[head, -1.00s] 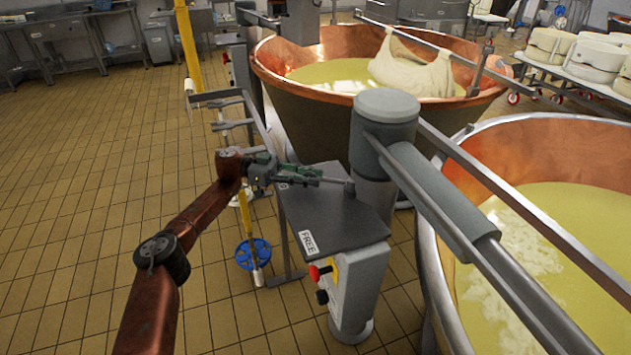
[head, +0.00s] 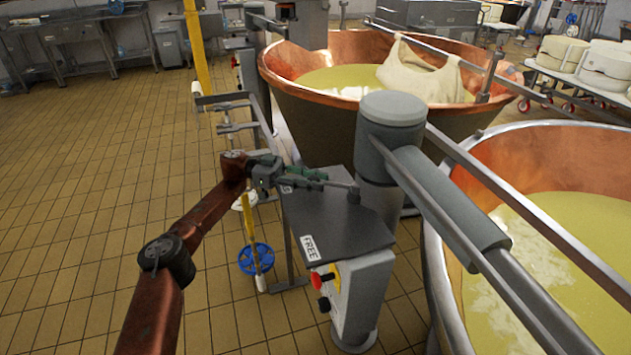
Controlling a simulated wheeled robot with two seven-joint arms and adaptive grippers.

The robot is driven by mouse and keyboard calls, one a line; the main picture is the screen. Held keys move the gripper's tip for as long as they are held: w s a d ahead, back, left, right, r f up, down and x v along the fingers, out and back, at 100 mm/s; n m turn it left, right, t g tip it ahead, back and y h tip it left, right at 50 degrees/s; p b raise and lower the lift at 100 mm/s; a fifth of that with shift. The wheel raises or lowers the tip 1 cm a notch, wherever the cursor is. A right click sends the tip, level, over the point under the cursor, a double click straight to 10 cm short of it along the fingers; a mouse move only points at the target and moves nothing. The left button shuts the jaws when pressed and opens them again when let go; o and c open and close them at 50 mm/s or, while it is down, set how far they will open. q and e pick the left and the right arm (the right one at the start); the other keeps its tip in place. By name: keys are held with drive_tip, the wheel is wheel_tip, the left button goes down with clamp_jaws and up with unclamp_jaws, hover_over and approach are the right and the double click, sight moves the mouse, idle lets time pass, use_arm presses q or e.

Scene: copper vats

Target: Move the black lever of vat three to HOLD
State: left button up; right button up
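The control box (head: 362,290) stands in front of the nearer copper vat (head: 432,262), with a dark top plate (head: 335,232). A white label reading FREE (head: 309,248) is at the plate's near edge. A second label (head: 287,189) at its far left corner is mostly hidden by my gripper and unreadable. A dark lever (head: 340,185) lies across the plate's far side, its right end at a short upright pivot. My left gripper (head: 312,180) is at the lever's left part, over the far left corner. Whether its fingers are closed around the lever is unclear. My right gripper is out of view.
A red knob (head: 316,280) and a black knob (head: 324,304) stick out of the box's front. A grey column (head: 390,125) with a thick arm stands right behind the plate. A second vat (head: 320,115) is behind. The tiled floor at left is clear.

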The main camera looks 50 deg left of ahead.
use_arm(q)
drive_tip(key=o, duration=0.3)
drive_tip(key=v, duration=0.6)
drive_tip(key=shift+a, duration=0.25)
drive_tip(key=shift+s+a, duration=0.4)
drive_tip(key=shift+a, duration=0.05)
idle(0.4)
